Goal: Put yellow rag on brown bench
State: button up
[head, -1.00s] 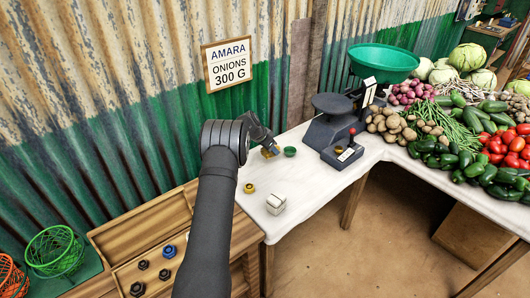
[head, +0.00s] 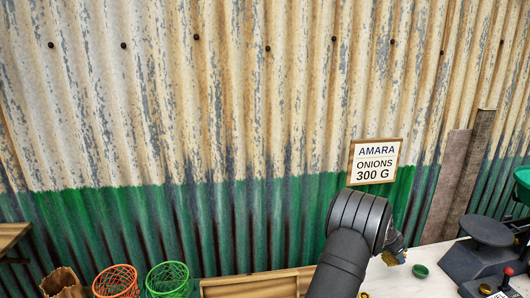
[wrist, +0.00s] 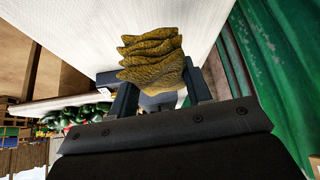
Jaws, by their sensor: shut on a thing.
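My gripper (head: 394,246) is shut on the yellow rag (head: 399,257), over the white-topped table at the right in the head view. In the wrist view the rag (wrist: 150,58) is a folded, mustard-yellow bundle between the two dark fingers (wrist: 157,88). It is held in front of the white surface; whether it touches that surface I cannot tell. Brown wood shows in two places in the head view: an edge (head: 250,285) at the bottom middle and a flat top (head: 12,236) at the far left. Which is the brown bench is unclear.
A green bowl (head: 420,271) sits beside the rag on the white table (head: 395,282). A dark scale (head: 485,258) stands to the right. Orange (head: 116,281) and green (head: 169,279) wire baskets and a brown sack (head: 62,283) are at lower left. A corrugated wall stands behind.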

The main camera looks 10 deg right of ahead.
jog(key=w+a+r+n+t+y, duration=0.1)
jog(key=w+a+r+n, duration=0.15)
jog(key=a, duration=0.75)
jog(key=w+a+r+n+t, duration=0.15)
jog(key=w+a, duration=0.25)
jog(key=a, duration=0.5)
jog(key=w+a+r+n+t+y, duration=0.15)
jog(key=w+a, duration=0.25)
jog(key=a, duration=0.6)
jog(key=s+a+r+n+y, duration=0.1)
jog(key=s+a+n, duration=0.2)
jog(key=a, duration=1.1)
jog(key=s+a+r+n+t+y, duration=0.1)
jog(key=s+a+r+n, duration=0.1)
jog(key=a, duration=1.2)
jog(key=shift+s+a+n, duration=0.3)
jog(key=shift+s+n, duration=0.45)
jog(key=shift+n, duration=0.4)
jog(key=shift+d, duration=0.1)
